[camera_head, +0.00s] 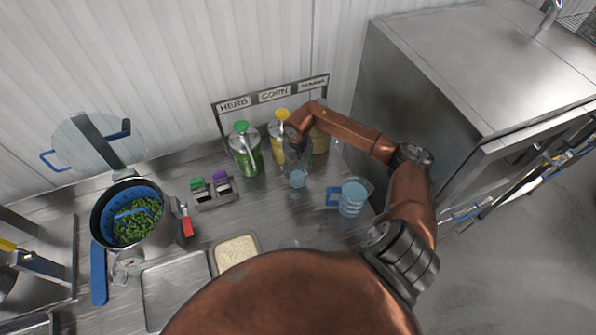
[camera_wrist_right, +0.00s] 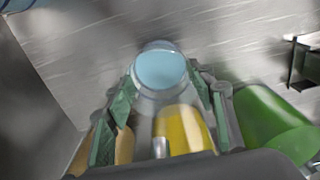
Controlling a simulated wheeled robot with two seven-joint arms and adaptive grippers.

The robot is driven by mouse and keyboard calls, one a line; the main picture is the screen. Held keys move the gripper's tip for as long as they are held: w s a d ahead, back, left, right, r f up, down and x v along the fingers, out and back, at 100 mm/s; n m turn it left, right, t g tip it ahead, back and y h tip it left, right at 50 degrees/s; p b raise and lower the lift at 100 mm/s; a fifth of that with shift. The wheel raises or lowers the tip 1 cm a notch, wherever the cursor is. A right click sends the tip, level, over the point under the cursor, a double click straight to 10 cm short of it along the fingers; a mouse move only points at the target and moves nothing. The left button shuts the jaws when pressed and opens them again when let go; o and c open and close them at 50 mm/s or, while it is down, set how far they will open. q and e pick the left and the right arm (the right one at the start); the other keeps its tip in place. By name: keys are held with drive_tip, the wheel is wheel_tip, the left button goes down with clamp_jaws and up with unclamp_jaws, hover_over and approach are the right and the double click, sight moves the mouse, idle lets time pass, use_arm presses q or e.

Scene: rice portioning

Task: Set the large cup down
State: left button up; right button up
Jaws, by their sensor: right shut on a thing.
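My right gripper (camera_head: 296,163) is shut on a clear cup with a blue round face (camera_head: 297,179), in front of the dispensers. In the right wrist view the blue face of the cup (camera_wrist_right: 161,70) shows between the two fingers (camera_wrist_right: 166,98), which hold its sides. I cannot tell from these views whether the cup touches the steel counter (camera_head: 265,210) or hangs just above it. My left gripper is not in view.
Blue stacked cups (camera_head: 352,198) stand to the right of the held cup. A green dispenser (camera_head: 246,152) and a yellow dispenser (camera_head: 280,128) stand behind. Bare counter lies in front.

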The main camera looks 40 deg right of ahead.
drive_tip(key=o, duration=1.6)
drive_tip(key=shift+s+a+f, duration=0.15)
drive_tip(key=shift+s+f, duration=0.4)
drive_tip(key=shift+f, duration=0.2)
drive_tip(key=shift+o, duration=0.2)
drive_tip(key=shift+r+p, duration=0.4)
drive_tip(key=shift+p, duration=0.2)
drive_tip(key=shift+w+r+p, duration=0.1)
drive_tip(key=shift+r+p, duration=0.2)
drive_tip(key=shift+p, duration=0.2)
drive_tip(key=r+b, duration=0.1)
drive_tip(key=r, duration=0.2)
drive_tip(key=r+b, duration=0.1)
drive_tip(key=r, duration=0.3)
drive_tip(key=r+b, duration=0.2)
drive_tip(key=r, duration=0.2)
drive_tip(key=shift+w+r, duration=0.1)
drive_tip(key=shift+w, duration=0.25)
drive_tip(key=shift+r, duration=0.6)
